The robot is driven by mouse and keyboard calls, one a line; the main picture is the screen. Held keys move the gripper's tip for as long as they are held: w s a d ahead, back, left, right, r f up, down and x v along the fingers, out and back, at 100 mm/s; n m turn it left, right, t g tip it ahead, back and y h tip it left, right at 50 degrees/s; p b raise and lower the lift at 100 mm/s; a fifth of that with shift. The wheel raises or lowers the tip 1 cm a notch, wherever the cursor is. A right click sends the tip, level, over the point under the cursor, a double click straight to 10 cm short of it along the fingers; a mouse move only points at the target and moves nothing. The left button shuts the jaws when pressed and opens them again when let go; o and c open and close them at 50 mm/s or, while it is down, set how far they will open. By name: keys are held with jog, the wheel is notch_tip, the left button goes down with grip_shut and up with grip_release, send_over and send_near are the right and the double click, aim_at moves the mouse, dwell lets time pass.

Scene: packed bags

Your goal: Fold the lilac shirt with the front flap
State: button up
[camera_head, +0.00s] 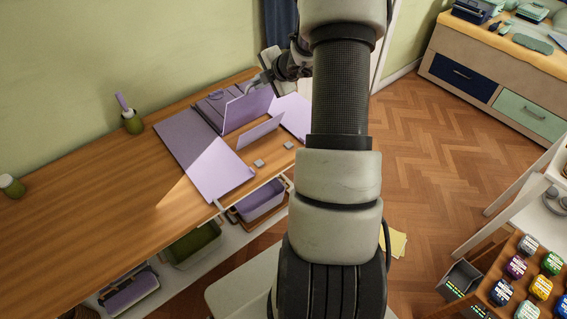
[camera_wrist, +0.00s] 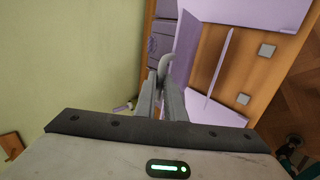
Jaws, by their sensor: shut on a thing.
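A lilac folding board (camera_head: 218,178) lies on the wooden worktop, with flat panels to the left and right. One lilac flap (camera_head: 247,107) stands tilted up near my gripper, and a smaller lilac panel (camera_head: 262,131) stands at a slant in front of it. Darker purple cloth (camera_head: 212,106), seemingly the lilac shirt, shows behind the raised flap; most of it is hidden. My gripper (camera_head: 258,80) is above the back of the board. In the wrist view my gripper (camera_wrist: 166,82) is shut on a pale curved tab (camera_wrist: 166,64) beside the raised flap (camera_wrist: 184,48).
Two small grey squares (camera_head: 259,163) (camera_head: 289,145) sit on the worktop (camera_head: 95,190) before the board. A green pot (camera_head: 133,123) with a lilac item stands against the wall. Bins (camera_head: 195,246) sit below.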

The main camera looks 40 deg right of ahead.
jog(key=shift+w+a+r, duration=0.1)
jog(key=shift+w+r, duration=0.2)
jog(key=shift+w, duration=0.3)
jog(key=shift+w+r, duration=0.25)
jog(key=shift+w, duration=0.35)
jog(key=shift+w+r, duration=0.1)
jog(key=shift+w, duration=0.25)
jog(key=w, duration=0.2)
jog(key=w+r, duration=0.1)
jog(key=w, duration=0.1)
jog(key=shift+w+a+r, duration=0.15)
jog(key=shift+w+a, duration=0.05)
jog(key=shift+w, duration=0.2)
